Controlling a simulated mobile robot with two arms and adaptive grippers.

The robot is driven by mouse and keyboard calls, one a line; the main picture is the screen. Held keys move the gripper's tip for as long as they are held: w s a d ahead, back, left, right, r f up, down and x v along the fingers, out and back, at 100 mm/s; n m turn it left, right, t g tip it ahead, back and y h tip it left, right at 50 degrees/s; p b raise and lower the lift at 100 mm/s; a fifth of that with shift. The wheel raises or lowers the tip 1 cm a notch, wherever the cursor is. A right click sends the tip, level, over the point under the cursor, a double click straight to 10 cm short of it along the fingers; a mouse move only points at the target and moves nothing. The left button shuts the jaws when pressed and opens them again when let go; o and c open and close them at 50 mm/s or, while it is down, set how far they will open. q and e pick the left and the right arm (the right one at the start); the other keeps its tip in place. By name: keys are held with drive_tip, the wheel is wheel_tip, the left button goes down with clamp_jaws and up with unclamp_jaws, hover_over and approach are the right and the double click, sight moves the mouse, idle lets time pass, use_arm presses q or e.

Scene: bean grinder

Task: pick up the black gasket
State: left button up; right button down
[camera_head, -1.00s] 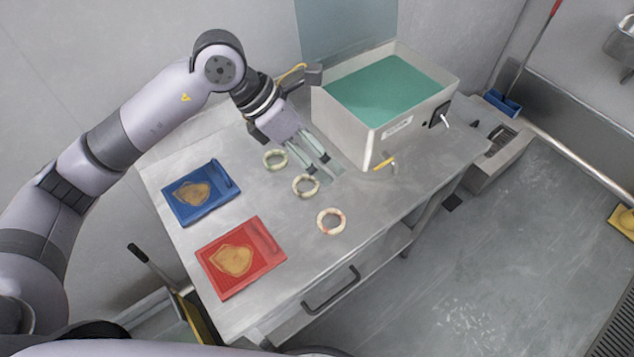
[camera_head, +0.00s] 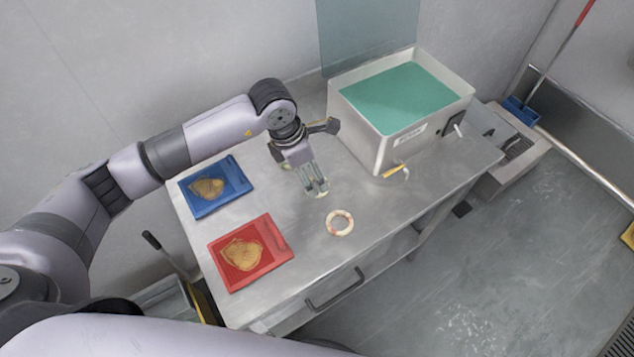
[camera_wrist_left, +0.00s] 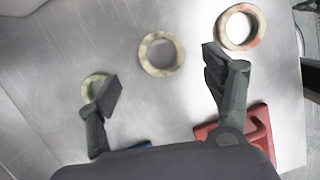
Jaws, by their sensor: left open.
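No clearly black ring shows; three pale ring-shaped gaskets lie on the metal table. A cream ring with reddish patches (camera_head: 340,223) lies in front of my left gripper (camera_head: 317,187); it is at upper right in the left wrist view (camera_wrist_left: 258,27). A plain cream ring (camera_wrist_left: 145,57) lies ahead of and between the open fingers (camera_wrist_left: 163,80) in the wrist view; the gripper mostly hides it in the head view. A greenish ring (camera_wrist_left: 87,86) is partly behind the left-hand finger in the wrist view. My left gripper is empty, pointing down above the table. My right gripper is not visible.
A blue tray (camera_head: 228,198) and a red tray (camera_head: 272,265), each with a brown patch, lie on the left of the table (camera_head: 300,262). A white bin with green contents (camera_head: 365,145) and a yellow-handled tap stands at the back right. The table's front is clear.

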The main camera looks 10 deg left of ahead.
sight(315, 182)
use_arm(q)
drive_tip(key=p+x, duration=0.2)
drive_tip(key=x, duration=0.2)
drive_tip(key=shift+s+f, duration=0.1)
drive_tip(key=shift+d+f, duration=0.15)
drive_tip(key=shift+f, duration=0.5)
drive_tip(key=shift+c, duration=0.5)
drive_tip(key=c, duration=0.9)
drive_tip(key=shift+c, duration=0.4)
drive_tip(key=shift+r, duration=0.15)
